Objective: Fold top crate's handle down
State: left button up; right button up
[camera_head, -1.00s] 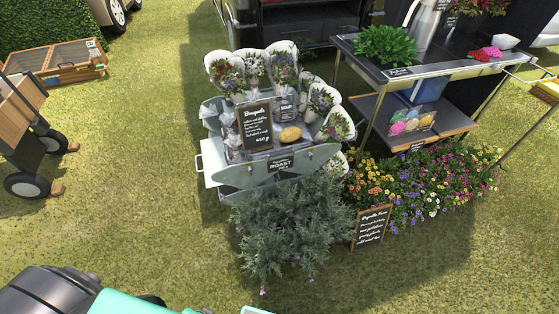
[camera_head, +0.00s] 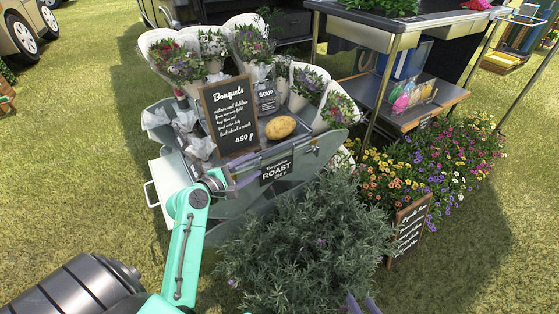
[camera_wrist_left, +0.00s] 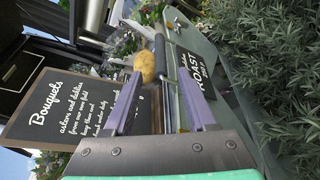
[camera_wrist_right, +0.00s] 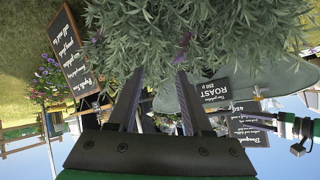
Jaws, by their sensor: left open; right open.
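The top crate (camera_head: 225,185) is a grey-green metal crate with rounded sides, holding wrapped bouquets, signs and a potato. A dark, rounded handle grip (camera_wrist_left: 160,55) with a thin rod shows at the crate's edge in the left wrist view. My left gripper (camera_head: 238,183) is at the crate's front left, partly over its edge. Its open fingers (camera_wrist_left: 158,88) lie either side of the handle rod in the left wrist view; contact cannot be told. My right gripper (camera_head: 361,304) is open and empty at the bottom of the head view, before the grey-green shrub.
The Roast sign (camera_head: 276,171) hangs on the crate's front. The Bouquets board (camera_head: 229,115) stands close to my left gripper. The bushy shrub (camera_head: 300,240) fills the space in front. A table (camera_head: 400,30) and flowers (camera_head: 420,180) stand right; grass at left is open.

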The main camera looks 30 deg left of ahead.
aim_at(275, 153)
pick_arm(q)
jog(key=b+x, duration=0.2)
jog(key=x, duration=0.4)
jog(key=shift+w+d+f, duration=0.15)
jog(key=shift+w+f, duration=0.05)
jog(key=shift+w, duration=0.05)
jog(key=b+x, duration=0.2)
jog(key=x, duration=0.5)
jog(key=shift+s, duration=0.1)
grip_shut()
pick_arm(e)
jog(key=f, duration=0.1)
jog(key=a+f+t, duration=0.1)
jog(key=f+t, duration=0.1)
jog(key=f, duration=0.1)
jog(key=shift+s+a+m+y, duration=0.2)
jog(key=shift+a+m+y, duration=0.2)
